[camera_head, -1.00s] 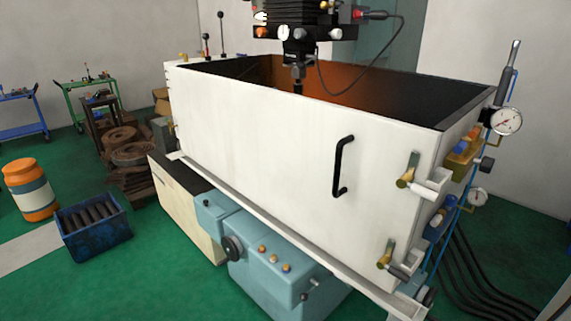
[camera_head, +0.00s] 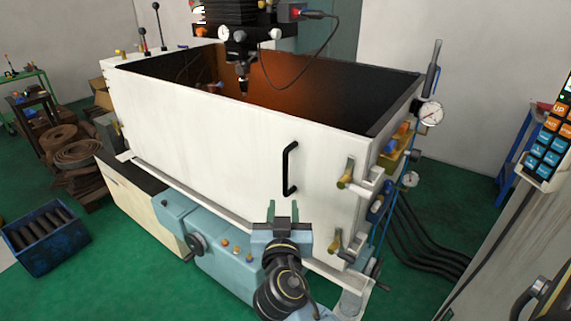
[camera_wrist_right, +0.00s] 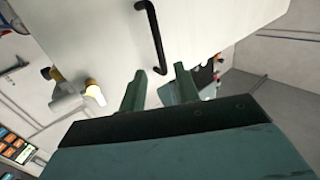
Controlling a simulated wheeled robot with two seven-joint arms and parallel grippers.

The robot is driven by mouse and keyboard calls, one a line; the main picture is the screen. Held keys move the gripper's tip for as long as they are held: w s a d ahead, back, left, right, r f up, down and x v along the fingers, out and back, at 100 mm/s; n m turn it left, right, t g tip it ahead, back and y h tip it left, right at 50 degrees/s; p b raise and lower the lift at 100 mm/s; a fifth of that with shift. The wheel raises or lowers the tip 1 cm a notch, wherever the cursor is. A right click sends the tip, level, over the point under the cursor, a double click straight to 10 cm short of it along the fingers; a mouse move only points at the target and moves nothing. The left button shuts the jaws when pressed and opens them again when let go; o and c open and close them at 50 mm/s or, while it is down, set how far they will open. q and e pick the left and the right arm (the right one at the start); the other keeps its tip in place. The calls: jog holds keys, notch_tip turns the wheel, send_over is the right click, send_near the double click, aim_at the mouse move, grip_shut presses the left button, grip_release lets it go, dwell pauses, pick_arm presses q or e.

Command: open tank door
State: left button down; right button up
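The white tank door (camera_head: 225,130) is the front panel of the open-topped tank and looks closed. Its black handle (camera_head: 289,169) stands upright near the right side. Two latches, an upper latch (camera_head: 346,174) and a lower latch (camera_head: 335,241), sit at the door's right edge. My right gripper (camera_head: 283,210) is open and empty, in front of the door and just below the handle. In the right wrist view its fingers (camera_wrist_right: 155,88) are spread, with the handle (camera_wrist_right: 152,35) beyond the tips, apart from them. My left gripper is not in view.
A control panel (camera_head: 547,140) with lit buttons stands at the right. A teal machine base (camera_head: 210,240) juts out below the door. A blue crate (camera_head: 45,237) sits on the floor at left. Black hoses (camera_head: 420,240) run at the tank's right.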

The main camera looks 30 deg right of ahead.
aim_at(285, 173)
jog(key=p+x, duration=0.1)
jog(key=x, duration=0.3)
jog(key=p+x, duration=0.1)
jog(key=x, duration=0.4)
jog(key=r+p+x, duration=0.1)
jog(key=x, duration=0.3)
jog(key=shift+d, duration=0.3)
jog(key=shift+c, duration=0.4)
grip_shut()
